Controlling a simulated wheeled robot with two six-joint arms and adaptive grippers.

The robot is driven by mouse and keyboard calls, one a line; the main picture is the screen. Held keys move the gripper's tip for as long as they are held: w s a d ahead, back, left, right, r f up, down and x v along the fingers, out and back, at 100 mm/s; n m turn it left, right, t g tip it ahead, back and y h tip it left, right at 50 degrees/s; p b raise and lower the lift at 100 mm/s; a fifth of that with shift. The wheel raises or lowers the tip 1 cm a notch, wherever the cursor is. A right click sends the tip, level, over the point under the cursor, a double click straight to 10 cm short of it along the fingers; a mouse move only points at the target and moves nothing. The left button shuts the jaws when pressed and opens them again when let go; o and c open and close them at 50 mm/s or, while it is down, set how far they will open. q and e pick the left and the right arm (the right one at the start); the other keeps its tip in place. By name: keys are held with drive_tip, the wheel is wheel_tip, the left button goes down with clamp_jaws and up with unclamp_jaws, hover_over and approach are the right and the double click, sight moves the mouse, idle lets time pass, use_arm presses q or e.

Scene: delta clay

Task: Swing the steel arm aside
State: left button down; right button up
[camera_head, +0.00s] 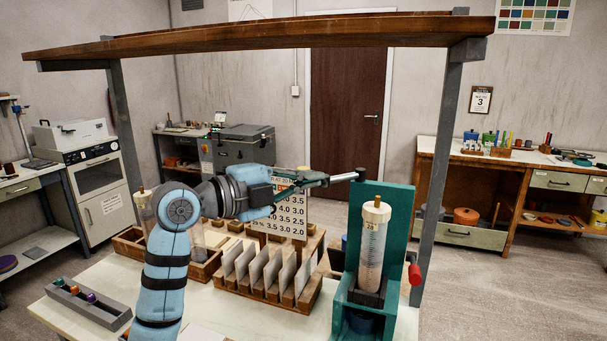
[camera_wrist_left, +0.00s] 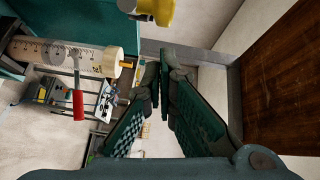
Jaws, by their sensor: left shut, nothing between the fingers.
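The green stand (camera_head: 386,220) holds an upright clear graduated cylinder (camera_head: 370,255) with a cream cap. A pale metal rod (camera_head: 345,177), which looks like the steel arm, ends in a dark knob just above and left of the cap. My left gripper (camera_head: 322,181) is shut and empty at the rod's left end; I cannot tell whether it touches. In the left wrist view, the shut fingers (camera_wrist_left: 160,78) point up the picture, with the capped cylinder (camera_wrist_left: 75,57) to their left and a yellow knob (camera_wrist_left: 157,10) beyond them. My right gripper is out of view.
An overhead wooden shelf (camera_head: 260,42) on grey posts spans the bench. A wooden rack with pale plates (camera_head: 268,268) and a numbered card (camera_head: 290,213) stand below my left arm. A red handle (camera_head: 415,274) sticks out right of the stand. A grey tray (camera_head: 88,305) lies front left.

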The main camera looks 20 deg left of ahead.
use_arm(q)
drive_tip(key=shift+w+a+f, duration=0.1)
drive_tip(key=shift+w+a, duration=0.2)
drive_tip(key=shift+a, duration=0.4)
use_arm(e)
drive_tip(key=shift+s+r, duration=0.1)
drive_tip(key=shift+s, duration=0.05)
use_arm(q)
drive_tip(key=shift+w+d, duration=0.1)
drive_tip(key=shift+w, duration=0.05)
drive_tip(key=shift+w+a, duration=0.4)
drive_tip(key=shift+a, duration=0.3)
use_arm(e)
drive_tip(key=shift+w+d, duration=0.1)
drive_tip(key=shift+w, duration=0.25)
